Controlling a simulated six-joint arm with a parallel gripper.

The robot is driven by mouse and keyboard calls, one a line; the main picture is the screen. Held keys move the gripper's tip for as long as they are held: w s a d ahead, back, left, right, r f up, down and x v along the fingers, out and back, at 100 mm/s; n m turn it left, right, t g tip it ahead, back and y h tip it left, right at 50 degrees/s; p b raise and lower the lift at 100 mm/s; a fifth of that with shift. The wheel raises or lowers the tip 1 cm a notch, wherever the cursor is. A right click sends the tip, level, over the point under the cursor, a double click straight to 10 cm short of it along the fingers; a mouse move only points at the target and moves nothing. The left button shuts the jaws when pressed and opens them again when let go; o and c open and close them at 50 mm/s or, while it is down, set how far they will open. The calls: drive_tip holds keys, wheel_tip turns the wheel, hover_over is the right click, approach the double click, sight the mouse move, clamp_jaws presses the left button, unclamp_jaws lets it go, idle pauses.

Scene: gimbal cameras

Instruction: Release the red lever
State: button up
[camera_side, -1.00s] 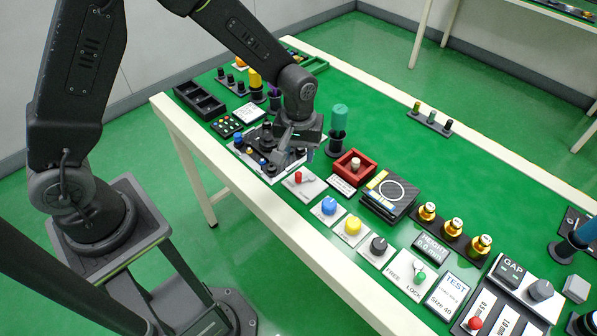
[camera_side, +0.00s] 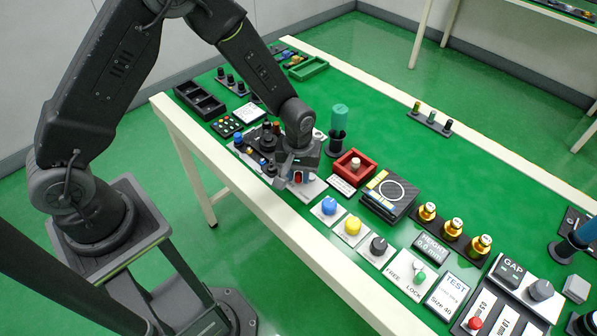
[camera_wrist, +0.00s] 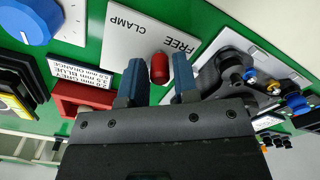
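The red lever (camera_wrist: 160,68) stands on a white plate (camera_wrist: 130,40) marked FREE and CLAMP in the wrist view. My gripper (camera_wrist: 158,80) is open, with one blue-grey finger on each side of the lever. Gaps show between the lever and both fingers. In the side view my gripper (camera_side: 297,174) is low over the plate (camera_side: 313,190) and hides most of it. A bit of the red lever (camera_side: 298,178) shows between the fingers. The lever's base and exact angle are hard to tell.
A blue knob (camera_side: 329,206) and a yellow knob (camera_side: 352,225) sit on plates to the right. A red box (camera_side: 345,178) stands behind. A grey fixture with coloured knobs (camera_side: 258,150) is close on the left.

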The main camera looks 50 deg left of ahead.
clamp_jaws()
drive_tip(key=shift+w+a+m, duration=0.15)
drive_tip(key=shift+a+m, duration=0.15)
drive_tip(key=shift+m, duration=0.7)
drive_tip(key=shift+o, duration=1.7)
unclamp_jaws()
wheel_tip(320, 180, up, 14)
